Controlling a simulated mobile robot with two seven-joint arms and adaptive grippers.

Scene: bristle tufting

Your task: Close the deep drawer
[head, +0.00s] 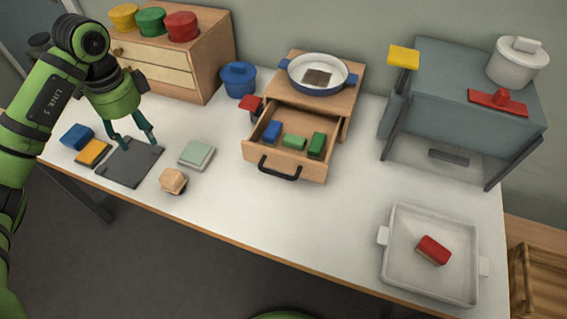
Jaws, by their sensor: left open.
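A wooden drawer (254,148) stands pulled out of a small wooden cabinet (346,99) in the middle of the table. Its dark curved handle (280,170) faces the table's front edge. Inside lie a blue block (272,131) and two green blocks (316,144). My left gripper (134,142) is open, pointing down over a dark flat board (130,163), well left of the drawer and apart from its handle. I cannot tell whether its fingertips touch the board. My right gripper is not in view.
A pan (320,86) sits on the cabinet. A blue pot (239,79) and a red-topped item (251,103) stand left of it. A pale green block (197,155) and a tan block (174,181) lie between gripper and drawer. The table (300,215) before the handle is clear.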

